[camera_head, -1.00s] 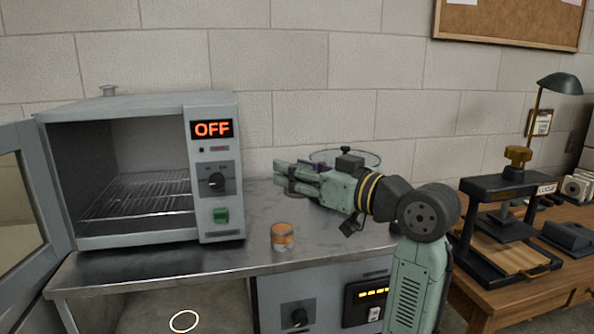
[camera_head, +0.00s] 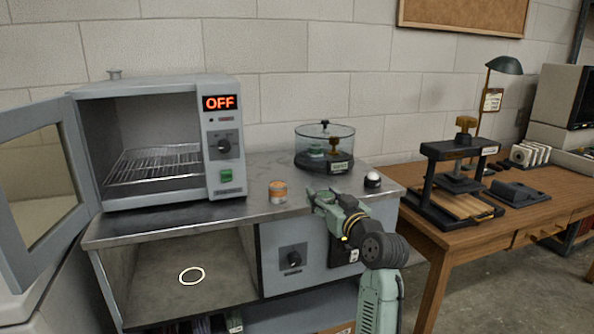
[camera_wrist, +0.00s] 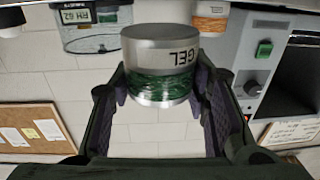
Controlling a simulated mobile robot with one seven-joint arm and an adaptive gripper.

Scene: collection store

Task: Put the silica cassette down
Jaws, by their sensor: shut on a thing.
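My gripper (camera_head: 322,198) is shut on the silica cassette (camera_wrist: 160,75), a short clear cylinder with a metal cap, green beads and a "GEL" label. In the wrist view, which is upside down, the cassette sits between my two fingers. In the head view my gripper is at the counter's front right edge, and I cannot make out the cassette there. A round glass vessel (camera_head: 312,140) with a dark base and green contents stands on the counter behind my gripper. It also shows in the wrist view (camera_wrist: 92,40).
An orange-banded jar (camera_head: 278,193) stands left of my gripper, and a small white-domed item (camera_head: 372,179) stands to the right. The oven (camera_head: 226,178) reads OFF, its door (camera_head: 35,190) open. The metal counter (camera_head: 250,214) is bare in front of the oven. A wooden table (camera_head: 480,222) holds a press.

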